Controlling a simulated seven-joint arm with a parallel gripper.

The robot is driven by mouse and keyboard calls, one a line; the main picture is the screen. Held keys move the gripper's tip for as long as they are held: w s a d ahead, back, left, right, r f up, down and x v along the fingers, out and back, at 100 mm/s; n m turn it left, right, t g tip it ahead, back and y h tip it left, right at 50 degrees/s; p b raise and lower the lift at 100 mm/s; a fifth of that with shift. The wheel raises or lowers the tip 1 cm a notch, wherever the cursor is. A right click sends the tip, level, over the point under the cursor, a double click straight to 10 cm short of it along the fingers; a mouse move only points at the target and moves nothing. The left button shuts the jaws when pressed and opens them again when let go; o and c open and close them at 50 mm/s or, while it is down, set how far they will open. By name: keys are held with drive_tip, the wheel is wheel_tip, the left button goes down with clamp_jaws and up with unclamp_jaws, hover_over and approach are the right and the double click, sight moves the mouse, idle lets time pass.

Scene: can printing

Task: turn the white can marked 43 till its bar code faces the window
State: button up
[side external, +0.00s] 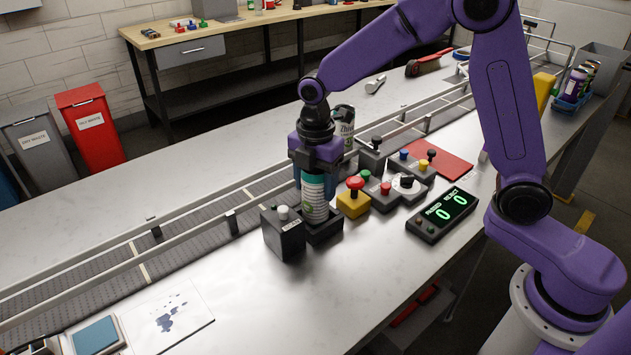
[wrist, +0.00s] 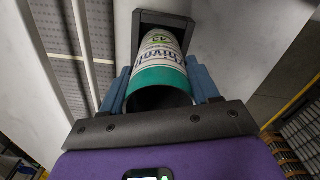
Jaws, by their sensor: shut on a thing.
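The white can marked 43 (side external: 315,203) has green print and a teal band. It stands upright in a black square holder (side external: 327,229) beside the conveyor. My gripper (side external: 313,184) is above it, shut on its upper part. In the wrist view the can (wrist: 161,50) shows the number 43 and large lettering, with a blue finger on each side. The dark holder (wrist: 149,17) frames its far end there. No bar code shows on the visible side, and I cannot make out the window for certain.
A dark box with a white knob (side external: 284,232) stands close left of the holder. A yellow box with a red button (side external: 354,199) is close right. Another can (side external: 345,125) stands behind my gripper. The passed/reject display (side external: 443,214) is further right.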

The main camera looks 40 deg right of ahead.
drive_tip(key=n, duration=0.4)
drive_tip(key=shift+n, duration=2)
drive_tip(key=o, duration=1.1)
wheel_tip(320, 180, up, 18)
drive_tip(key=shift+f, duration=0.25)
